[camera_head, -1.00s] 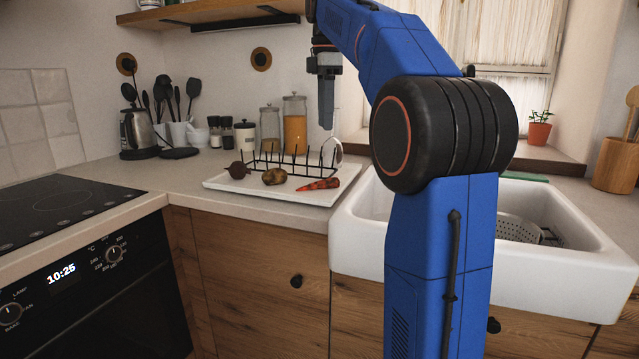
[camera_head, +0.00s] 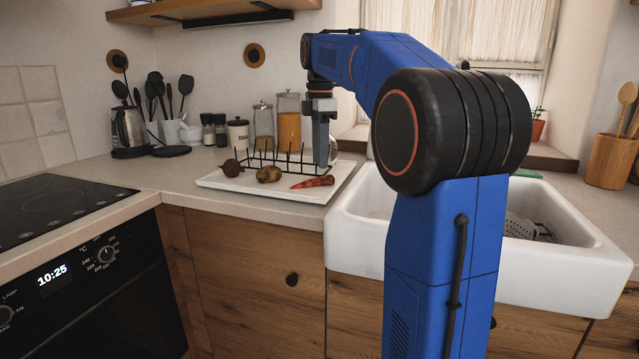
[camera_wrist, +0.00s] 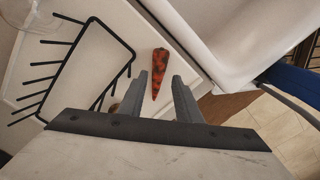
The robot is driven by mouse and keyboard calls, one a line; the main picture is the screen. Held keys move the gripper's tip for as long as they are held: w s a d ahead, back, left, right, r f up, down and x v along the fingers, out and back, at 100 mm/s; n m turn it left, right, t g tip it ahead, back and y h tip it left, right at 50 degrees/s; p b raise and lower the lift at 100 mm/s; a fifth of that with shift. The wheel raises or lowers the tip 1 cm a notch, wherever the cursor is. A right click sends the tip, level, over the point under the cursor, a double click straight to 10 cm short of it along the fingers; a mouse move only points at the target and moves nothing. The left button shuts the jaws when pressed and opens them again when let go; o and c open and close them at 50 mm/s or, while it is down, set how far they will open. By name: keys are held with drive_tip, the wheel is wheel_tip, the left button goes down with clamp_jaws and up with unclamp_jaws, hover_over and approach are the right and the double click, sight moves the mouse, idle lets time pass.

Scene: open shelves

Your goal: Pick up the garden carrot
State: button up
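The garden carrot (camera_head: 313,182) is orange-red with dark patches and lies at the right end of a white tray (camera_head: 225,183) on the counter. In the wrist view the carrot (camera_wrist: 158,73) lies beyond the fingertips, its narrow end pointing toward the gap between them. My gripper (camera_head: 321,163) hangs fingers-down just above the tray, over and slightly behind the carrot. In the wrist view my gripper (camera_wrist: 158,80) is open, with an empty gap between its two fingers. The fingers look apart from the carrot.
A black wire rack (camera_head: 262,160) stands on the tray, left of the gripper. A potato (camera_head: 269,174) and a dark beet (camera_head: 232,168) lie in front of it. Glass jars (camera_head: 289,122) stand behind. The white sink (camera_head: 345,215) is close on the right.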

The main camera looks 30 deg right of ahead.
sight(312, 182)
drive_tip(key=shift+w+f, duration=0.1)
drive_tip(key=shift+f, duration=2.7)
clamp_jaws()
